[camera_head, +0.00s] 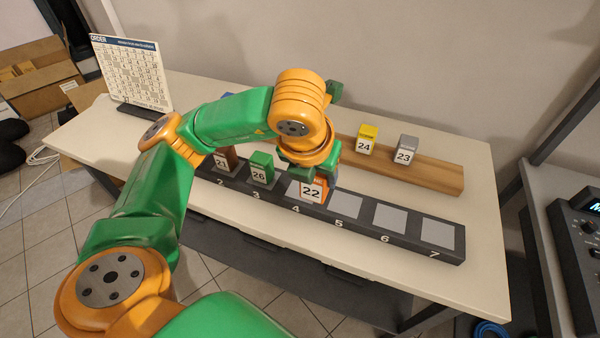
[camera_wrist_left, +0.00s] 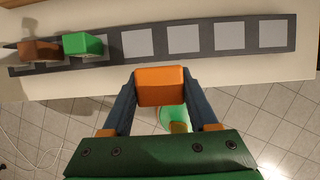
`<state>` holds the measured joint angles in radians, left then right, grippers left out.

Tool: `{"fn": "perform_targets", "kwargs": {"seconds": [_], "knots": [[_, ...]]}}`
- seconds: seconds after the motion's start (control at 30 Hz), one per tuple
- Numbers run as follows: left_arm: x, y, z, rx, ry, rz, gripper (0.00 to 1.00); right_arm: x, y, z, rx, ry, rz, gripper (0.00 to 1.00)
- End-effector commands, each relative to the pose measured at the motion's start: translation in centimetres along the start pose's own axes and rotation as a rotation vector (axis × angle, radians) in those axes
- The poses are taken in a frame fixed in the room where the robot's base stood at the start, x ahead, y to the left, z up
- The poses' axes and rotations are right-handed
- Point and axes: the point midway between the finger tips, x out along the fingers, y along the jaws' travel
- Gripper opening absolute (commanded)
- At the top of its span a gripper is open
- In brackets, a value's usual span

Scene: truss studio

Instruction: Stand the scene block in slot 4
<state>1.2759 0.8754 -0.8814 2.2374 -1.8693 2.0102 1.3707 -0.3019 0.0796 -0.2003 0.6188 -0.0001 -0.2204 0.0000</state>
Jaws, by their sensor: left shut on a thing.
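My left gripper (camera_head: 318,178) is shut on an orange block (camera_head: 312,193) with a white label reading 22. In the head view the block appears upright around slot 4 of the dark rack (camera_head: 448,258), covering the right part of that slot's grey pad (camera_head: 291,187). Slot 4's pad (camera_wrist_left: 138,43) looks empty there. My right gripper is not in view.
A green block (camera_head: 261,168) marked 26 stands in slot 3 and a brown block (camera_head: 222,162) marked 21 in slot 2. Slots 5 to 7 are empty. Yellow (camera_head: 367,139) and grey (camera_head: 405,149) blocks stand on a wooden ledge (camera_head: 440,178) behind. An order board (camera_head: 130,72) stands left.

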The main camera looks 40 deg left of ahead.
Motion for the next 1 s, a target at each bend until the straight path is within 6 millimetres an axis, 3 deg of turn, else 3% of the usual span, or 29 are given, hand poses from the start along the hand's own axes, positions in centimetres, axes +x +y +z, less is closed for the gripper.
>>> {"fn": "perform_targets", "kwargs": {"seconds": [0.03,0.2,0.4,0.53,0.67,0.97,1.0], "knots": [[1.9,0.9,0.5,-0.01,0.011,0.001,0.0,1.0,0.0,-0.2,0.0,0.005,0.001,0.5],[6.8,3.6,2.5,-0.007,0.01,0.0,0.0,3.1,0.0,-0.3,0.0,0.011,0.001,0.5],[9.4,5.0,3.7,-0.002,0.004,0.001,0.0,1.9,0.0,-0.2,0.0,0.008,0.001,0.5],[11.5,5.3,3.1,0.003,0.007,0.003,0.0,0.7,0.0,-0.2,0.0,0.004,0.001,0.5],[12.9,5.3,2.7,0.002,0.001,0.0,0.0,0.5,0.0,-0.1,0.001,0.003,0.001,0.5],[13.4,5.2,2.5,0.002,-0.001,-0.001,0.0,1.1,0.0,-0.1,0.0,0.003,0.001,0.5],[13.4,5.2,2.5,0.002,0.0,-0.001,0.62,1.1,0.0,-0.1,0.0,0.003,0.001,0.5]]}}
